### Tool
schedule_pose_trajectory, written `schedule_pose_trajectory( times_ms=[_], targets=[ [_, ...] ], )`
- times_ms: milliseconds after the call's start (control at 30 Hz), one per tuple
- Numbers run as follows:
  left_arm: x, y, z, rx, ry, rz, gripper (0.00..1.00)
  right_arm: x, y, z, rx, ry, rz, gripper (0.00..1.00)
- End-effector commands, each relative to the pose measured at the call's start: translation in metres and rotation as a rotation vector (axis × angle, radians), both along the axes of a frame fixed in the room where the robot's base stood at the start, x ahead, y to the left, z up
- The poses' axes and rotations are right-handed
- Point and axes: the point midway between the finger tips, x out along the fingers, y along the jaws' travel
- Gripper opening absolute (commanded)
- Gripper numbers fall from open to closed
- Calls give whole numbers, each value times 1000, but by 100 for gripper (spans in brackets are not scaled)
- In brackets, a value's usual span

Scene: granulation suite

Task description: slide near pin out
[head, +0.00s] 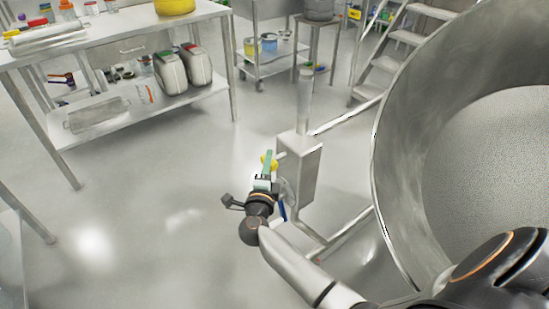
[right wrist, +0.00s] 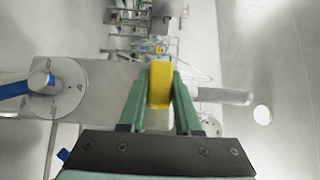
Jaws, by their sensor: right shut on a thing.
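My right gripper (head: 267,170) is beside the grey steel box (head: 303,168) on the post, left of the big vessel. Its green fingers are shut on a yellow piece (head: 269,159), which looks like the pin's head. In the right wrist view, the yellow piece (right wrist: 160,85) stands upright between the two fingertips. The box face lies just behind it. How far the pin's shaft sits in the box is hidden. A blue lever (right wrist: 14,89) on a round disc (right wrist: 62,88) is at the left of that view. My left gripper is not in view.
The large steel vessel (head: 385,180) fills the right side, close to my right arm. A steel bench (head: 110,30) with a lower shelf stands at the back left. A cart (head: 262,62) and steps (head: 405,37) are behind. The floor left of the gripper is clear.

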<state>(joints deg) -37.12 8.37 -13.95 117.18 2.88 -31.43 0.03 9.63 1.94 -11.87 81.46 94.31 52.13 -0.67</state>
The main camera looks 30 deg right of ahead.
Motion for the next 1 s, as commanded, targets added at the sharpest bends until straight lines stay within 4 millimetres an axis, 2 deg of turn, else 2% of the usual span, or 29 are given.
schedule_pose_trajectory(
  times_ms=[267, 300, 533, 1000],
  targets=[
    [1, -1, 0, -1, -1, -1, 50, 0, 7, 0, 0, 1, 8, 0],
    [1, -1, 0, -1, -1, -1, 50, 0, 7, 0, 0, 1, 9, 35],
    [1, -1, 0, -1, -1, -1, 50, 0, 5, 0, 0, 0, 6, 60],
    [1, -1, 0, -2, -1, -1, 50, 0, 6, 0, 0, 0, 4, 62]
  ],
)
